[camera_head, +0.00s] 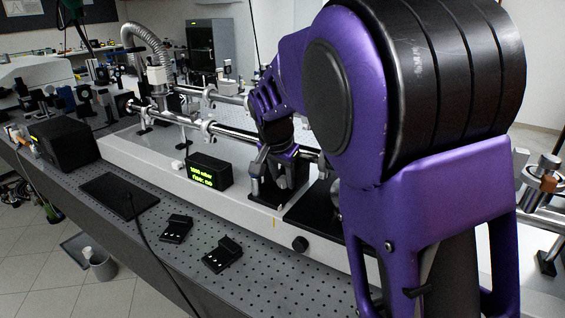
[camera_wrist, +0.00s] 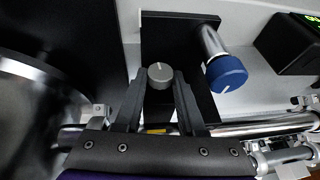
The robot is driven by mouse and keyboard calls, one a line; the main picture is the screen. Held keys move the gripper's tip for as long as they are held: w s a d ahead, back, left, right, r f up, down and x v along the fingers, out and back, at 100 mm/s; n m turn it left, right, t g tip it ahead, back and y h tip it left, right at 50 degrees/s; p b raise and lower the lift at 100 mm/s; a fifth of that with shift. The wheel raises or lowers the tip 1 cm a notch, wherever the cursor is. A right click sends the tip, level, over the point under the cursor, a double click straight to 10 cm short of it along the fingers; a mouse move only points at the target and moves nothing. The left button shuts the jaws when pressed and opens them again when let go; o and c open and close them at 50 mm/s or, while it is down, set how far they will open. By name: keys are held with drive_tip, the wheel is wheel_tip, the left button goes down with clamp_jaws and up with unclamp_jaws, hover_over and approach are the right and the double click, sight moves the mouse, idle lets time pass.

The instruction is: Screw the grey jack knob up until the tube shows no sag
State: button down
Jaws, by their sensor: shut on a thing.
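The grey jack knob (camera_wrist: 160,73) is round with a pale index line, in the middle of the wrist view. My gripper (camera_wrist: 161,82) is shut on it, one dark finger on each side. In the head view my gripper (camera_head: 264,166) points down at the black jack plate beside the tube; the knob itself cannot be made out there. The shiny metal tube (camera_head: 235,133) runs along the bench behind my gripper, partly hidden by my arm. I cannot tell by eye whether it sags.
A blue knob (camera_wrist: 227,73) on a metal post stands close to the right of my fingers in the wrist view. A black display (camera_head: 209,171) with green text, too small to read surely, stands left of my gripper. Black brackets (camera_head: 222,254) and a cable lie on the perforated bench (camera_head: 185,200).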

drive_tip(key=shift+w+a+r+g+h+p, duration=0.1)
drive_tip(key=shift+r+g+h+p, duration=0.3)
drive_tip(key=shift+p, duration=0.6)
drive_tip(key=shift+f+g+h+p, duration=0.35)
drive_tip(key=shift+h+p, duration=0.1)
drive_tip(key=shift+h, duration=0.15)
drive_tip(key=c, duration=0.8)
unclamp_jaws()
drive_tip(key=p+v, duration=0.1)
drive_tip(key=v, duration=1.6)
drive_tip(key=shift+r, duration=0.2)
